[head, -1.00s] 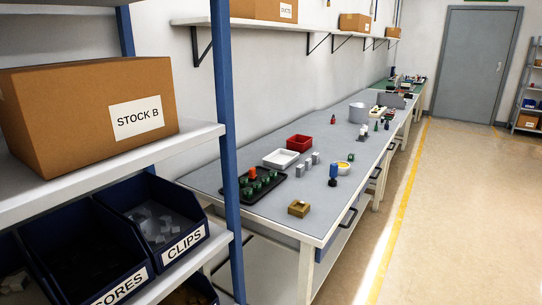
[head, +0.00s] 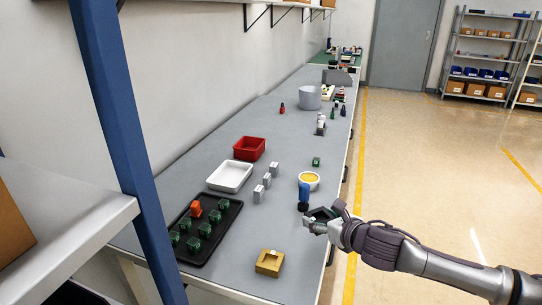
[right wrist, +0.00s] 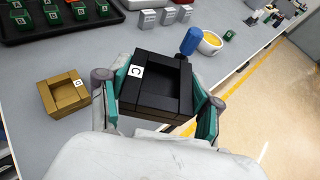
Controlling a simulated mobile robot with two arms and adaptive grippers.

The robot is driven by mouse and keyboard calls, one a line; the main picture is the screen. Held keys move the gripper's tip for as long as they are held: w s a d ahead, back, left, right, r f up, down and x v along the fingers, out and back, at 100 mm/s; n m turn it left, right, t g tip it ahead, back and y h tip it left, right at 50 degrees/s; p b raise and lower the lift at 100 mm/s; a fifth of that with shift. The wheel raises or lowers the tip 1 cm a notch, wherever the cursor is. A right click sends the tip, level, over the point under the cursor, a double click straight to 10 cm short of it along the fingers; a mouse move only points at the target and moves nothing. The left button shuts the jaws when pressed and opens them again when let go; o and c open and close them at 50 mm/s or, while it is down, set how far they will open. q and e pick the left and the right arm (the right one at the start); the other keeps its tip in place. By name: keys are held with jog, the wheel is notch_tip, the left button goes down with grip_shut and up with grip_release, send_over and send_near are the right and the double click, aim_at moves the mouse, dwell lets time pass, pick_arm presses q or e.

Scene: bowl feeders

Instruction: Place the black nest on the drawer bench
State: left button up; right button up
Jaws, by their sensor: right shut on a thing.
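The black nest (right wrist: 157,88) is a square block with a recess and a white label marked C. My right gripper (right wrist: 158,105) is shut on it, one finger on each side, in the right wrist view. In the head view my right gripper (head: 318,222) holds the black nest (head: 322,213) at the right edge of the grey drawer bench (head: 225,270). I cannot tell how high above the bench it is. My left gripper is not in view.
A brass nest (head: 270,262) sits near the bench's front. A blue-handled tool (head: 303,195) and a bowl of yellow stuff (head: 309,181) stand just beyond my right gripper. A black tray (head: 208,246) with green parts, a white tray (head: 230,176) and grey blocks (head: 259,193) lie left. Bench between is clear.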

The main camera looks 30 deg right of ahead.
jog(key=shift+w+f, duration=0.1)
jog(key=shift+w, duration=0.3)
send_over(283, 235)
notch_tip(283, 235, down, 7)
jog(key=shift+r, duration=0.15)
jog(key=shift+f, duration=1.95)
jog(key=o, duration=1.3)
jog(key=shift+f, duration=0.1)
